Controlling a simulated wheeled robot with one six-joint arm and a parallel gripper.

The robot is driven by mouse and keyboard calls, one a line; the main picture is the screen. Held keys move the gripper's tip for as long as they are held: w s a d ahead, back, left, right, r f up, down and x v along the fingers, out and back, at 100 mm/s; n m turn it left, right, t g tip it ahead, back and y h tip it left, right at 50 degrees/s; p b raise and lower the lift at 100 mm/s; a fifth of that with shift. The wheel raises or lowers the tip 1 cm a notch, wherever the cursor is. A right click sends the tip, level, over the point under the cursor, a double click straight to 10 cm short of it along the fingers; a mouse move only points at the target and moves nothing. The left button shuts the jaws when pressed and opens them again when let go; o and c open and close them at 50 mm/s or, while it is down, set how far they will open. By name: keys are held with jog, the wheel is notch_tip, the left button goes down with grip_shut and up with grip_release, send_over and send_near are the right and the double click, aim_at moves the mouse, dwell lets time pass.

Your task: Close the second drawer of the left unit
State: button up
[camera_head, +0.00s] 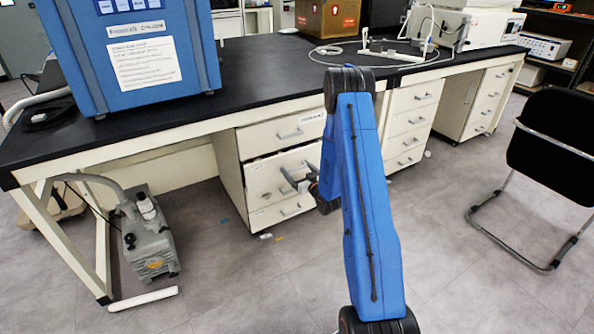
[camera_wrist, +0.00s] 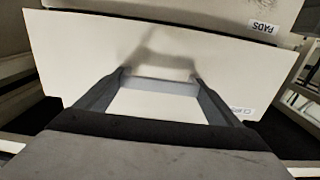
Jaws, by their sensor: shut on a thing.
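The left drawer unit (camera_head: 229,172) stands under the black bench, with white drawers stacked in it. Its second drawer (camera_head: 262,178) stands out a little from the unit, with a dark gap along its top edge. My gripper (camera_head: 291,182) is at the front of this drawer, partly hidden by my blue arm. In the wrist view my gripper (camera_wrist: 157,82) has its two fingers at the grey drawer handle (camera_wrist: 160,87) and is shut on it. The drawer front (camera_wrist: 75,60) fills much of that view, with a small label near one edge.
The top drawer (camera_head: 278,135) looks shut. A grey pump (camera_head: 150,245) stands on the floor left of the unit. Another drawer unit (camera_head: 408,125) is to the right, and a black chair (camera_head: 560,145) stands farther right. The floor before the unit is mostly clear.

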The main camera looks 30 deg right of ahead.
aim_at(293, 164)
jog(key=w, duration=0.4)
jog(key=shift+w, duration=0.15)
jog(key=o, duration=1.4)
jog(key=shift+a, duration=0.1)
jog(key=shift+c, duration=0.2)
jog(key=s, duration=1.7)
jog(key=shift+s+d, duration=0.2)
jog(key=shift+d, duration=0.15)
